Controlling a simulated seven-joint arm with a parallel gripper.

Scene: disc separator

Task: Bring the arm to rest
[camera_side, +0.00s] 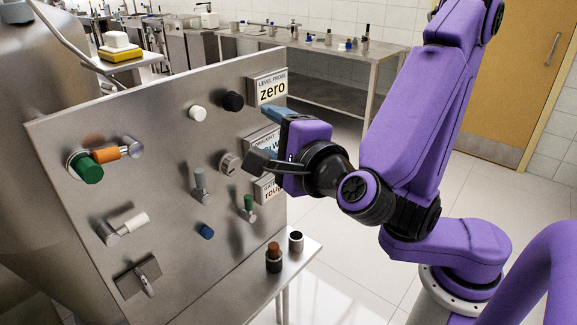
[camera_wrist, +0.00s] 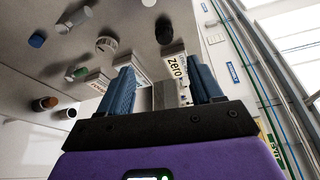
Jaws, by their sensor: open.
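My gripper (camera_wrist: 158,92) shows in the wrist view with its two blue fingers apart and nothing between them. In the side view my gripper (camera_side: 272,140) is close in front of the right part of the steel panel (camera_side: 160,215), near the label plates. The purple wrist partly covers the middle and lower plates. The top plate, reading "zero" (camera_side: 270,88), is clear of the fingers in the side view. I cannot tell from these views whether the fingers touch the panel.
The panel carries a green knob (camera_side: 87,168), an orange handle (camera_side: 107,154), a white knob (camera_side: 197,113), a black knob (camera_side: 233,101), a dial (camera_side: 229,163) and a toggle (camera_side: 147,285). Small cylinders (camera_side: 274,258) stand on a low shelf. Open floor lies right of the panel.

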